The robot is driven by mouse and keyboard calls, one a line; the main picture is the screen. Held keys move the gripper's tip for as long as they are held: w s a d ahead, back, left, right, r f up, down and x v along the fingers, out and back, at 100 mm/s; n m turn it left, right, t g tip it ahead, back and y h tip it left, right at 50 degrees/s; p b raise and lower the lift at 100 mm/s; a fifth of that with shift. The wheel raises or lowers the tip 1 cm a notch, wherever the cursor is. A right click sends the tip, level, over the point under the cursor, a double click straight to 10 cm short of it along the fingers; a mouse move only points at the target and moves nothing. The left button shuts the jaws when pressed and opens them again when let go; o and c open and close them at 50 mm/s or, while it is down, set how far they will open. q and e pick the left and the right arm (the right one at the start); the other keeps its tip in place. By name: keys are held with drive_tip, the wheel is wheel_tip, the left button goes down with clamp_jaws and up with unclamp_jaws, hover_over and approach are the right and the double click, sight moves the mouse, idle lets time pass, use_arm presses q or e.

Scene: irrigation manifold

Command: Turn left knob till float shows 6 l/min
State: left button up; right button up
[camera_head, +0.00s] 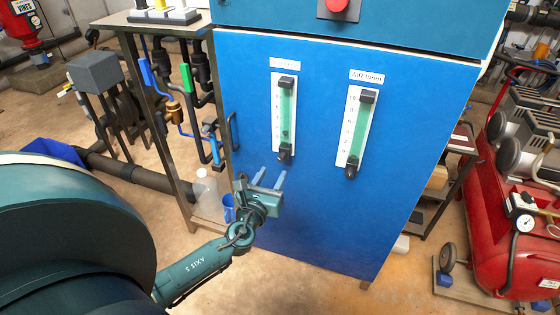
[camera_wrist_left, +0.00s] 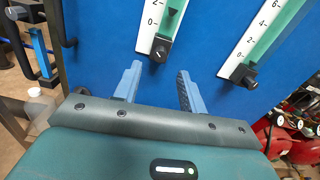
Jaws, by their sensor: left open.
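The left flow meter (camera_head: 284,110) is a white scale with a green tube on the blue cabinet front. Its black knob (camera_head: 284,153) is at the bottom end; it also shows in the left wrist view (camera_wrist_left: 160,49). A dark float (camera_head: 285,134) sits low in the tube, seemingly between 0 and 2 in the left wrist view (camera_wrist_left: 172,12). My left gripper (camera_head: 271,175) is open and empty, just below and slightly left of the knob, apart from it. Both fingers (camera_wrist_left: 158,72) point toward the panel in the left wrist view. My right gripper is not in view.
A second flow meter (camera_head: 356,130) with its own black knob (camera_head: 351,172) is to the right. A cabinet handle (camera_head: 233,131) is left of the left meter. Pipes and a bench stand left; a red compressor (camera_head: 510,220) stands right. The lower cabinet front is clear.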

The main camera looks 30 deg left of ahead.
sight(280, 160)
use_arm(q)
drive_tip(key=x, duration=0.6)
drive_tip(key=shift+w, duration=0.2)
clamp_jaws()
